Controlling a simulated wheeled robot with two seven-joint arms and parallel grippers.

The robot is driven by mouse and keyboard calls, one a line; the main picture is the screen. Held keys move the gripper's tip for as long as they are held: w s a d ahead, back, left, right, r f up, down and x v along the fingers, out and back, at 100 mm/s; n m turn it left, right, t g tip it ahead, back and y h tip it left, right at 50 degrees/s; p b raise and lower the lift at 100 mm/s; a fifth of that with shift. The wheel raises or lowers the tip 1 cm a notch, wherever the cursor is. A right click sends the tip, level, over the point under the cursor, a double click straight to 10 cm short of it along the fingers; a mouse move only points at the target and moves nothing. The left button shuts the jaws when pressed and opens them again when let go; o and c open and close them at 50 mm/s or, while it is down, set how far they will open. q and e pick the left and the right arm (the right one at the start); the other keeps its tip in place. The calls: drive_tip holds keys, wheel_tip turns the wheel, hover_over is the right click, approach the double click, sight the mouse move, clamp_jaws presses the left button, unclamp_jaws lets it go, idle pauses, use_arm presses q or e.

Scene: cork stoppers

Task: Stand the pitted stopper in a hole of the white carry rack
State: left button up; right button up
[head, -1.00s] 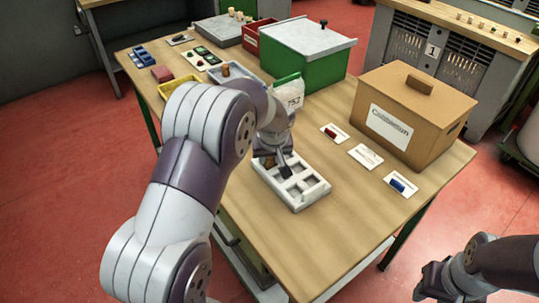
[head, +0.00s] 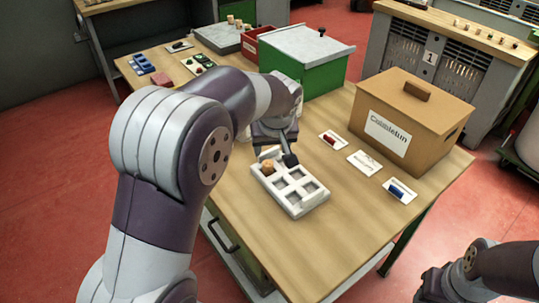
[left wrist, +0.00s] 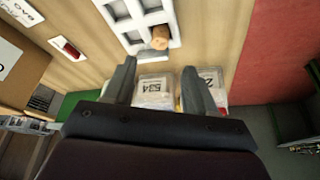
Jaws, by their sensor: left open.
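The white carry rack (head: 308,206) lies on the wooden bench, with several square holes. A brown cork stopper (head: 267,168) sits in a hole at the rack's far left corner, its top above the rim. In the left wrist view the stopper (left wrist: 160,38) sits at the near corner of the rack (left wrist: 174,22); pitting is too small to make out. My left gripper (head: 277,157) is open and empty beside the rack's far edge, with its fingers (left wrist: 159,70) apart from the stopper. My right gripper (head: 432,284) is at the lower right, away from the bench; its jaws are unclear.
A cardboard box (head: 412,118) and small cards with a red piece (head: 330,139) and a blue piece (head: 400,190) are right of the rack. A green box (head: 308,68) stands behind. Bench in front of the rack is clear.

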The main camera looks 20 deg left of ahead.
use_arm(q)
drive_tip(key=s+d+f+m+g, duration=0.1)
drive_tip(key=s+f+m, duration=0.1)
drive_tip(key=s, duration=0.4)
drive_tip(key=s+d+f+m+h, duration=0.1)
drive_tip(key=s+d+f+m, duration=0.1)
drive_tip(key=s+f, duration=0.2)
drive_tip(key=s+d+f+m+g+h, duration=0.1)
drive_tip(key=s+f+m, duration=0.1)
drive_tip(key=s, duration=0.6)
drive_tip(key=shift+s+d+f+m+g, duration=0.2)
drive_tip(key=shift+s+f+m+g, duration=0.1)
drive_tip(key=shift+f, duration=0.35)
